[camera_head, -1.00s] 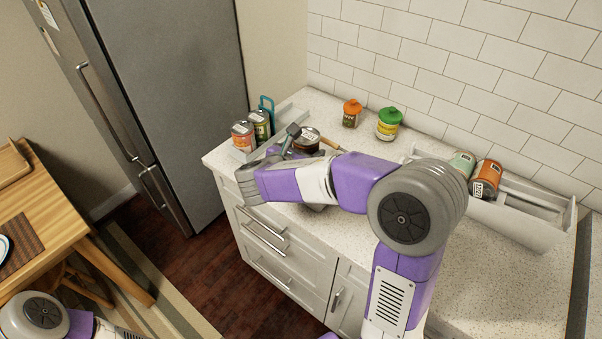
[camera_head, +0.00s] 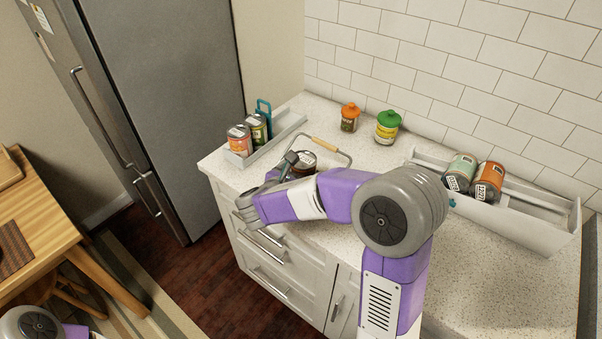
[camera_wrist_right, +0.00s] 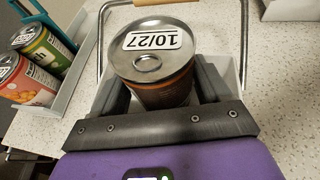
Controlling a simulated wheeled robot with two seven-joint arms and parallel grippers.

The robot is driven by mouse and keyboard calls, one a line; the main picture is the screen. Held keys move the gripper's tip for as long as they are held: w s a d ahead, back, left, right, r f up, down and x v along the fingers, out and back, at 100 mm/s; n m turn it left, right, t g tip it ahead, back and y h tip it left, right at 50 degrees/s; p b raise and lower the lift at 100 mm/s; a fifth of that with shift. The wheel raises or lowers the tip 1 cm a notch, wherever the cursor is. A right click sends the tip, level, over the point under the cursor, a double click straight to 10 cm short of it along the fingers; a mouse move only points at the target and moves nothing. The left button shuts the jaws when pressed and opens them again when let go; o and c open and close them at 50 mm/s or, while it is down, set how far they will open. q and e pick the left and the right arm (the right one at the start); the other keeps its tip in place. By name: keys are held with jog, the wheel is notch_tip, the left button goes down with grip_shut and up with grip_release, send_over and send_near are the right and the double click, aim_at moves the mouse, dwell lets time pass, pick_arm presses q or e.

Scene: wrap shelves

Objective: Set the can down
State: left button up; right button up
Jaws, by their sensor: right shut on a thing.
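My right gripper (camera_wrist_right: 168,100) is shut on a dark brown can with a metal lid, labelled 10/27 (camera_wrist_right: 160,55). The can is upright between the two fingers in the wrist view. In the head view the can (camera_head: 303,163) shows beside the gripper (camera_head: 292,168), over the counter's left part. A wire handle with a wooden grip (camera_head: 326,144) arches just behind the can. A pale container wall (camera_wrist_right: 228,72) shows close around the fingers. I cannot tell whether the can's bottom touches anything. My left arm shows at the lower left, its gripper out of view.
A white tray (camera_head: 278,137) with two cans and a blue item stands at the counter's left end. Orange-lidded (camera_head: 349,117) and green-lidded (camera_head: 387,126) jars stand at the back. A white bin (camera_head: 530,215) holding two cans is at right. Counter (camera_head: 480,270) in front of it is clear.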

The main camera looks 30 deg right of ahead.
jog(key=shift+f, duration=0.25)
jog(key=o, duration=1.3)
jog(key=shift+c, duration=0.2)
